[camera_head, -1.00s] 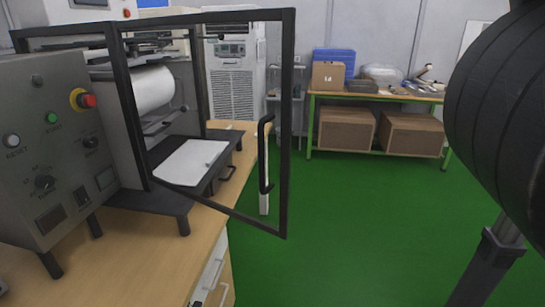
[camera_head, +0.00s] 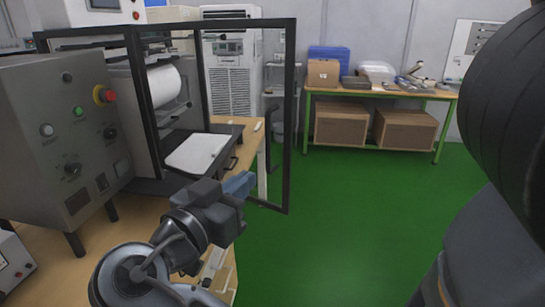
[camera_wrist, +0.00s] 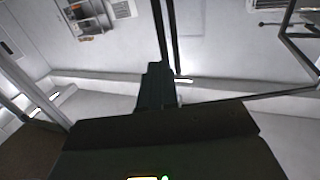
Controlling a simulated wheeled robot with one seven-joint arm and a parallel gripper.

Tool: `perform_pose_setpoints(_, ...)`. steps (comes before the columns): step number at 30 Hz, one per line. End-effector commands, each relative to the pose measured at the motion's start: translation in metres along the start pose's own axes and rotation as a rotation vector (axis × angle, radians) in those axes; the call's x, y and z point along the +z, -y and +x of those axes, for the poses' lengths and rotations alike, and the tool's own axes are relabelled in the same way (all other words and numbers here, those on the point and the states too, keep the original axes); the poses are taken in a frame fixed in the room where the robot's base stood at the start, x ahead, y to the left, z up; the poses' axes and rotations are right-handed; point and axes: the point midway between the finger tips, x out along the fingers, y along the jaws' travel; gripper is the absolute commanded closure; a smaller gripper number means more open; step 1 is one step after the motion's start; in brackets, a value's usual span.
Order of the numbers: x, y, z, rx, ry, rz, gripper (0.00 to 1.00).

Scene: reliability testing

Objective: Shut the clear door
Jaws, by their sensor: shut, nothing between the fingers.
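The clear door (camera_head: 289,120) has a black frame and stands swung open, out from the machine (camera_head: 150,120) over the table edge. Its dark handle (camera_head: 270,125) is upright near the free edge, and its lower part is hard to make out. My gripper (camera_head: 241,184) is shut and empty, in front of the door's lower part in the head view; I cannot tell whether it touches the frame. In the wrist view the shut fingers (camera_wrist: 155,85) point up the picture, with thin dark frame bars (camera_wrist: 285,35) at the upper right.
A control panel (camera_head: 75,140) with a red button stands at the left on the wooden table (camera_head: 110,235). A green-legged bench (camera_head: 380,93) with boxes stands at the back. The green floor (camera_head: 340,220) is clear between them.

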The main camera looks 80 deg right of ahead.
Motion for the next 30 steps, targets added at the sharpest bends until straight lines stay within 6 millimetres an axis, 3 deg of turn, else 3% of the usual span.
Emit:
perform_pose_setpoints(5,-0.002,-0.002,0.019,0.013,0.000,0.004,1.00)
perform_pose_setpoints(21,-0.004,-0.002,0.117,0.009,0.000,0.002,1.00)
perform_pose_setpoints(30,-0.001,-0.002,0.138,0.005,0.000,0.003,1.00)
